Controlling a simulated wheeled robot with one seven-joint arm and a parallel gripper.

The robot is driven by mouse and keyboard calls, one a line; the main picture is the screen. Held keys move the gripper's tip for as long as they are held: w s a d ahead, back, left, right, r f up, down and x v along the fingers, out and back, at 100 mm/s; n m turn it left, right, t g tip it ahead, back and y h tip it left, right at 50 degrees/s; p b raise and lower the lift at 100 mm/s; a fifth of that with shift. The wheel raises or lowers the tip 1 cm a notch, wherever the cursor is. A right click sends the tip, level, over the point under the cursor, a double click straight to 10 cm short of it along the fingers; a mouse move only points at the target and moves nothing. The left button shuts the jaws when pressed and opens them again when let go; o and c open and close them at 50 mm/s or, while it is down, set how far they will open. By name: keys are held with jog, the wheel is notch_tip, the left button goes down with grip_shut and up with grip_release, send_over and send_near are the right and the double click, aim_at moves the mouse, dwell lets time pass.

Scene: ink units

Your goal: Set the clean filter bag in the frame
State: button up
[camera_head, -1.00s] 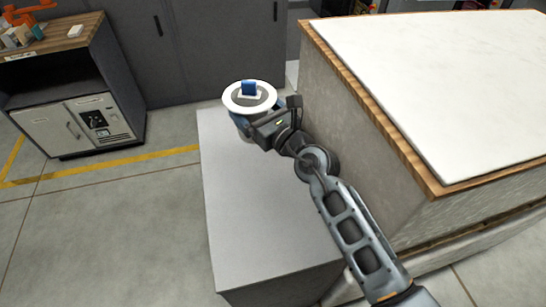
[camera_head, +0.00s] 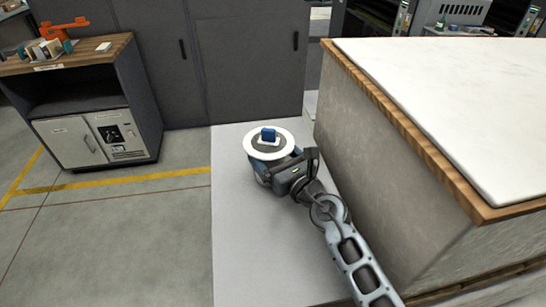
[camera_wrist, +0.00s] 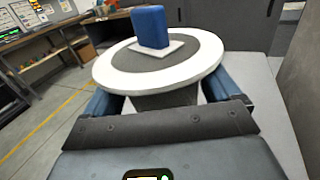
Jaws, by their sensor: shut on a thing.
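A round filter bag (camera_head: 252,149) with a white rim, a grey centre and a blue block-shaped handle (camera_head: 268,134) on top is held by my gripper (camera_head: 274,169). In the wrist view the white rim (camera_wrist: 118,78) lies roughly level above my fingers, with the blue handle (camera_wrist: 150,27) upright. My gripper (camera_wrist: 165,100) is shut on the dark body under the rim. The lower part of the bag is mostly hidden by my gripper. I cannot make out the frame in these views.
A low grey block (camera_head: 235,240) stands beneath my gripper. A large white-topped counter (camera_head: 450,110) with a wooden edge rises at the right. Grey cabinets (camera_head: 240,60) stand behind. A shelf unit (camera_head: 85,95) is at left, with open floor before it.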

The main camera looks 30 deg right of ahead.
jog(key=shift+f, duration=0.1)
jog(key=o, duration=0.8)
